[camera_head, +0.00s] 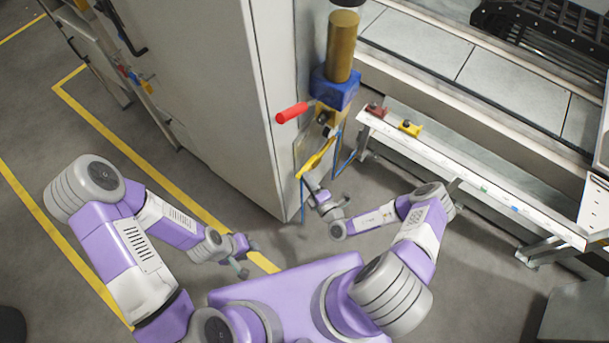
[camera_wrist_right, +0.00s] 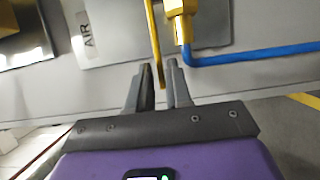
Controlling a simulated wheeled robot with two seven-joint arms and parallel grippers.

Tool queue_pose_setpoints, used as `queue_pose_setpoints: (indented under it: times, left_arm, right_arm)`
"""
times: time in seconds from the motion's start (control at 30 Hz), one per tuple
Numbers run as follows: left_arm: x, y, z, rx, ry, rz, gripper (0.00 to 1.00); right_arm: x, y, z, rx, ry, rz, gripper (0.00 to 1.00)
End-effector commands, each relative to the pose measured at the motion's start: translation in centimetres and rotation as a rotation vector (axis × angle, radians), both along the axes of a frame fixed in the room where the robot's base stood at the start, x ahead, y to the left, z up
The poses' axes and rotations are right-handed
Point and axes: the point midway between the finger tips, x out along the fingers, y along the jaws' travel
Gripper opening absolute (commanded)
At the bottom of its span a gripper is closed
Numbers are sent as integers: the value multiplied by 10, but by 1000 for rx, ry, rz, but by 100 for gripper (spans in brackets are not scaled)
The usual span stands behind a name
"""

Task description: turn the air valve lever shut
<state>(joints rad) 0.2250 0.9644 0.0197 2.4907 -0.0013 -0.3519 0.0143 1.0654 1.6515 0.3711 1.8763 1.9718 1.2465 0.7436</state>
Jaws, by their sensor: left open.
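The yellow air valve lever (camera_head: 317,159) hangs at a slant beside the cabinet corner in the head view. In the right wrist view the lever (camera_wrist_right: 155,45) comes down from the top, with its lower end between my right fingers. The brass-yellow valve body (camera_wrist_right: 180,25) with a blue hose (camera_wrist_right: 255,52) is just right of the lever. My left gripper (camera_head: 245,259) is open and empty, low over the floor.
A plate marked AIR (camera_wrist_right: 95,32) is behind the lever. A tall grey cabinet (camera_head: 215,90) stands left of the valve. A red handle (camera_head: 291,113) and a blue block (camera_head: 335,88) are above it. A white rail (camera_head: 460,175) runs along the right.

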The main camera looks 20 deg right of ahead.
Motion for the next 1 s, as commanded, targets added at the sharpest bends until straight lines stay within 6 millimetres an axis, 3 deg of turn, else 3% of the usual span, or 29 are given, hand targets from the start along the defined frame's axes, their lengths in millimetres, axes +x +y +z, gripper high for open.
queue_pose_setpoints:
  times: [0.2, 0.5, 0.63, 1.0]
  left_arm:
    - [0, 0, -6, 0, 0, 0, 43]
    - [0, 0, -6, 0, 0, 0, 43]
    - [0, 0, -6, 0, 0, 0, 43]
    - [0, 0, -6, 0, 0, 0, 43]
  right_arm:
    - [22, 7, 0, -2, -1, 3, 19]
    - [24, 7, 1, -1, 0, 3, 19]
    - [24, 7, 1, -2, -1, 3, 1]
    - [24, 7, 1, -2, -1, 4, 0]
